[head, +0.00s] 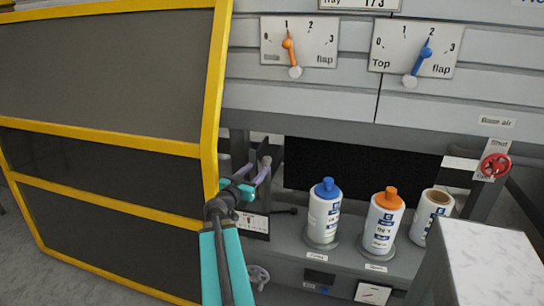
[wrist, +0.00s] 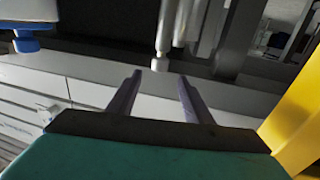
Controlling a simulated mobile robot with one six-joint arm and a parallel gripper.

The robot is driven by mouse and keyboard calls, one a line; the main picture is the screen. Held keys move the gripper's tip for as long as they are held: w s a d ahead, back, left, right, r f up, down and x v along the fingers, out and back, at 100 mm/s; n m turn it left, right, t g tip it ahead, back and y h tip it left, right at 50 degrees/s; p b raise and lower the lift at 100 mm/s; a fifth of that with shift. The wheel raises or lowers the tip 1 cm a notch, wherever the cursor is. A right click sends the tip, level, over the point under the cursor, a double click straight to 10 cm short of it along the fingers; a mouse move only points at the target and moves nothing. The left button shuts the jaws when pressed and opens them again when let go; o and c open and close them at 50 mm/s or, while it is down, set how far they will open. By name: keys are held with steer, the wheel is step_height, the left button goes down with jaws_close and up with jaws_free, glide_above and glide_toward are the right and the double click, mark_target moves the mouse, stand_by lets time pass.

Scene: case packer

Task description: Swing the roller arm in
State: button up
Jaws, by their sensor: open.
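My gripper (wrist: 160,80) is open, its two purple fingers apart and nothing between them. It also shows in the head view (head: 253,168), at the machine's opening just right of the yellow-framed guard. In the wrist view a pale grey rod (wrist: 164,35) with a rounded end, likely part of the roller arm, lies just beyond the fingertips and roughly between them. A second pale rod (wrist: 182,22) is beside it. I see no contact with the fingers. In the head view the roller arm cannot be made out clearly behind my gripper.
The yellow-framed guard (head: 211,105) stands close on the left of my arm. Two flap dials are above.

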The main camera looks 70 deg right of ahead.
steer(key=s+d+p, duration=0.1)
steer(key=d+p, duration=0.3)
steer(key=d, duration=0.9)
steer(key=shift+s+d, duration=0.2)
steer(key=shift+s, duration=0.1)
stand_by(0.3)
jaws_close()
